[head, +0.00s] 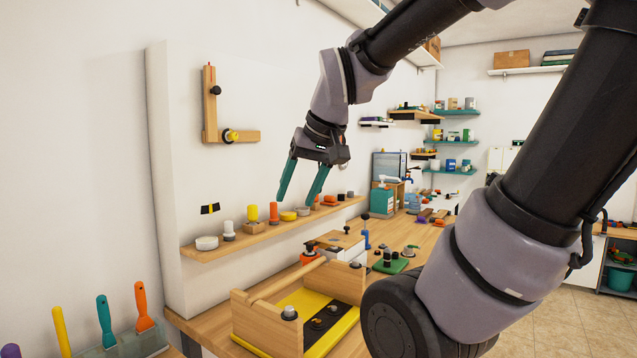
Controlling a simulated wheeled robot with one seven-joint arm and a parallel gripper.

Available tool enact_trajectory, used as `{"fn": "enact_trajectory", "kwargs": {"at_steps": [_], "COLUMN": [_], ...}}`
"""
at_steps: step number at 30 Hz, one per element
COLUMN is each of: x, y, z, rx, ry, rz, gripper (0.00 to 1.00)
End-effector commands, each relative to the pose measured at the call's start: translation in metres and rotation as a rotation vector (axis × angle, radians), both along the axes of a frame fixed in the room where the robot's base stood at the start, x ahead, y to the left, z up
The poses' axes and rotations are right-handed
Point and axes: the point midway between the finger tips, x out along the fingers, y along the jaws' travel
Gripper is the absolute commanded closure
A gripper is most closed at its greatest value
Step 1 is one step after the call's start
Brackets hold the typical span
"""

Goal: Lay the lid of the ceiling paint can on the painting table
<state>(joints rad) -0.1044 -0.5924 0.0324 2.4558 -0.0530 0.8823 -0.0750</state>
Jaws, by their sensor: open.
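My gripper (295,201) has two teal fingers pointing down. They are spread apart with nothing between them. In the picture it hangs in front of the wall, over a narrow wooden ledge (205,253) with small knobs and discs; its exact distance from the ledge is unclear. Small cans (453,103) stand on teal shelves at the back, too small to read. I cannot tell which one, if any, is the ceiling paint can, and I cannot make out its lid. A long wooden bench (408,233) runs along the wall; I cannot tell whether it is the painting table.
A wooden tote (262,325) with a yellow base stands on the near bench end. Colourful scrapers (104,322) stand at lower left. A teal pump bottle (381,200) stands farther back. Tiled floor (556,318) is open at right. My arm hides part of the room.

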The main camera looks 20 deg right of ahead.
Motion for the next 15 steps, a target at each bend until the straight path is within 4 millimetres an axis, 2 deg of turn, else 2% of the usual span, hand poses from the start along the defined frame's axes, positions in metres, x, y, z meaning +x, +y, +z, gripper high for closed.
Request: {"fn": "enact_trajectory", "kwargs": {"at_steps": [1, 3, 6, 15], "x": [-0.009, -0.018, -0.027, -0.03], "y": [-0.011, -0.02, -0.027, -0.029], "z": [0.008, 0.014, 0.018, 0.02], "rx": [0.037, 0.077, 0.116, 0.131], "ry": [-0.024, -0.044, -0.06, -0.064], "rz": [-0.067, -0.134, -0.191, -0.213], "gripper": [0.4, 0.4, 0.4, 0.4]}}
